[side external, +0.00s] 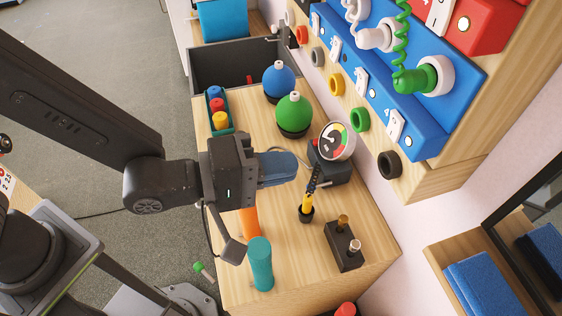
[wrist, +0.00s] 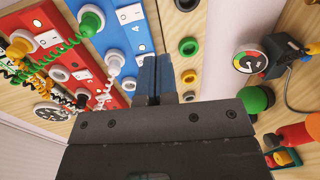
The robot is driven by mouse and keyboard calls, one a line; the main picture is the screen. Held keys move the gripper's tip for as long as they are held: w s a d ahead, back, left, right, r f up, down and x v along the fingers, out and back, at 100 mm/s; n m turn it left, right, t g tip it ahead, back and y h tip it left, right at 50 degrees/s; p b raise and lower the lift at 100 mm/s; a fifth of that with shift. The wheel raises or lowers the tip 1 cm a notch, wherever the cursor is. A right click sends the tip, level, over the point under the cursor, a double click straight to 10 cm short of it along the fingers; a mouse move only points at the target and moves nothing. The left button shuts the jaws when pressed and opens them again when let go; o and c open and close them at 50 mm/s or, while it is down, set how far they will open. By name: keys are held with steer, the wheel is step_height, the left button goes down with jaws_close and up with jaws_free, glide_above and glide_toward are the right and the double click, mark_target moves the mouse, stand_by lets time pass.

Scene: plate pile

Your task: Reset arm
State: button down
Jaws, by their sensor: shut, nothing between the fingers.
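My gripper (side external: 292,166) is held in the air above the wooden bench (side external: 362,238), with its blue fingers pointing right toward the wall panels. The fingers are together with nothing between them. They also show closed in the wrist view (wrist: 157,70), in front of the wall with the blue socket panel (wrist: 128,35). In the side view my gripper hides part of the bench behind it. It appears apart from the pressure gauge (side external: 337,141) to its right.
Green (side external: 294,112) and blue (side external: 279,79) bulbs stand on the bench, behind a yellow-handled tool (side external: 306,208). A grey bin (side external: 225,66) lies behind.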

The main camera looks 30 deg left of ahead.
stand_by(0.3)
steer(key=w+a+r+m+y, duration=0.25)
steer(key=w+a+y, duration=0.2)
steer(key=a, duration=0.55)
steer(key=s+a+r+m+g+y, duration=0.1)
steer(key=s+a+m+g+y, duration=0.2)
steer(key=s+a, duration=0.3)
steer(key=s+a+r+m+g+y, duration=0.2)
steer(key=s+a, duration=0.5)
steer(key=a, duration=0.7)
steer(key=shift+s+m+g+y, duration=0.2)
steer(key=shift+m+g+y, duration=0.5)
steer(key=shift+y, duration=0.45)
